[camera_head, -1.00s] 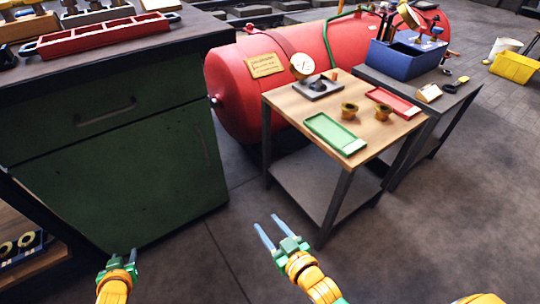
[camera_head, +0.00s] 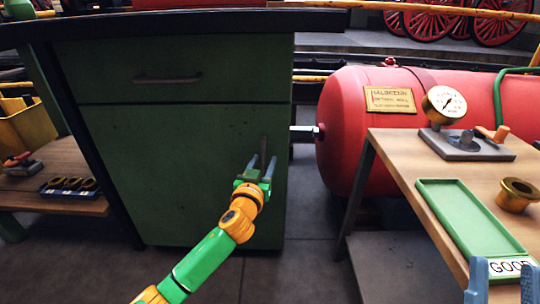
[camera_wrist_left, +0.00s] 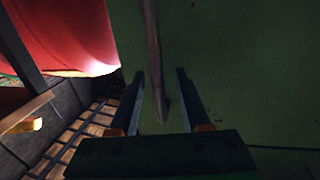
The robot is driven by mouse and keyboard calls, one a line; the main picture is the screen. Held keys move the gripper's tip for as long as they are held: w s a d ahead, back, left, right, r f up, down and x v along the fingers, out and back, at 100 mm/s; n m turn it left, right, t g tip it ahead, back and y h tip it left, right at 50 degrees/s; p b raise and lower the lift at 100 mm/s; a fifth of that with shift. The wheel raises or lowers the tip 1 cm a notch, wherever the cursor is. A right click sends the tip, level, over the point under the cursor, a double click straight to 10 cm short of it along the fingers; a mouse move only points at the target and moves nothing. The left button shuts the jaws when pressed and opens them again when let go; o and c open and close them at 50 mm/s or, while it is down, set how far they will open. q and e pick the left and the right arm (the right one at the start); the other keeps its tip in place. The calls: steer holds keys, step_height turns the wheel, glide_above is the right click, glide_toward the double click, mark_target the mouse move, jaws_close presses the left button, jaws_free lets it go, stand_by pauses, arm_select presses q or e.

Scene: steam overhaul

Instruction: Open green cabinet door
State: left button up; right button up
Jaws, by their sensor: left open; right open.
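The green cabinet (camera_head: 180,140) stands left of centre in the head view, with a drawer on top and a door (camera_head: 165,175) below, shut. The door's upright bar handle (camera_head: 264,146) is near its right edge. My left gripper (camera_head: 261,166) is open at the handle's lower part. In the left wrist view the handle (camera_wrist_left: 153,50) reaches down between the two spread fingers (camera_wrist_left: 160,95), with gaps on both sides. My right gripper (camera_head: 501,282) is open and empty at the lower right, in front of the wooden table; only its fingers show.
The drawer has a horizontal handle (camera_head: 166,79). A red tank (camera_head: 350,130) stands right of the cabinet. A wooden table (camera_head: 400,160) at right holds a green tray (camera_head: 462,215), a gauge (camera_head: 444,105) and a brass part (camera_head: 516,194). A low shelf (camera_head: 60,165) is at left.

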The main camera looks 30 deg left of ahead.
arm_select(q)
steer(key=shift+w+a, duration=0.1)
steer(key=shift+w, duration=0.05)
steer(key=shift+r, duration=0.15)
steer(key=shift+s+d+r, duration=0.1)
steer(key=shift+s+d, duration=0.1)
steer(key=shift+s, duration=0.05)
steer(key=shift+c, duration=1.3)
jaws_close()
